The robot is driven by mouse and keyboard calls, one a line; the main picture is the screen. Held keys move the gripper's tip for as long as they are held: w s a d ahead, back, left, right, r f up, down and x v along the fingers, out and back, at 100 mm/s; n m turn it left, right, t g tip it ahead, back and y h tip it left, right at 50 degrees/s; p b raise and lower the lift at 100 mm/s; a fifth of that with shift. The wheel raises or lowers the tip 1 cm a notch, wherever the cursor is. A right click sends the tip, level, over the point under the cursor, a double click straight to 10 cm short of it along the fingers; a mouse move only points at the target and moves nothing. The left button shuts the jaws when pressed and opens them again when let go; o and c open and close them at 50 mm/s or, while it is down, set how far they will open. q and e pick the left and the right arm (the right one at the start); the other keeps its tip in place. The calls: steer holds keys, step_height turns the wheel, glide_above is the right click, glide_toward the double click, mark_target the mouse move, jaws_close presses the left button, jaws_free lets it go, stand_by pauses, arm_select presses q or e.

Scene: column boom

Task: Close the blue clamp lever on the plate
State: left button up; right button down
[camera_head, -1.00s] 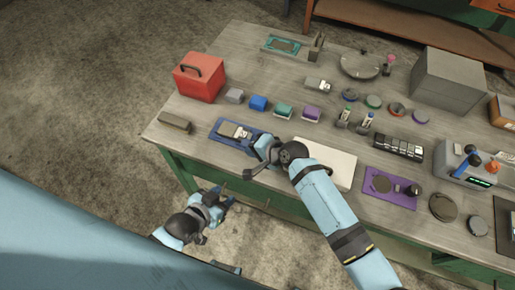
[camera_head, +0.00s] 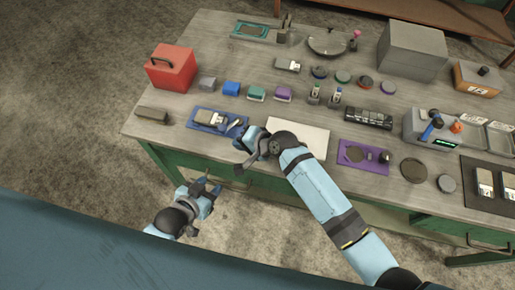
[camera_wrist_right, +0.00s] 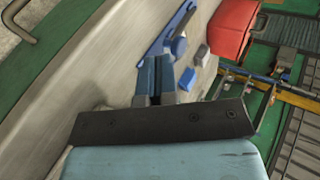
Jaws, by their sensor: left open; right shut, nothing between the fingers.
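The blue plate (camera_head: 195,125) lies near the front edge of the table, with a grey-and-pale piece (camera_head: 211,117) on it. A small blue part at the plate's right end may be the clamp lever, but my right gripper crowds it and I cannot tell its angle. My right gripper (camera_head: 239,134) is shut and empty at that end; contact is unclear. In the right wrist view its fingers (camera_wrist_right: 157,80) are together, pointing toward the blue plate (camera_wrist_right: 168,32). My left gripper (camera_head: 212,187) is open and empty, off the table's front edge, below the plate.
A red box (camera_head: 171,68) stands at the back left, with grey, blue, green and purple blocks right of it. A dark bar (camera_head: 152,114) lies left of the plate. A white pad (camera_head: 300,136) and a purple mat (camera_head: 350,165) lie to the right.

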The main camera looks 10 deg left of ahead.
steer(key=s+d+r, duration=0.3)
steer(key=d+r, duration=0.1)
steer(key=d, duration=0.1)
steer(key=shift+s+r, duration=0.25)
steer(key=shift+s, duration=0.05)
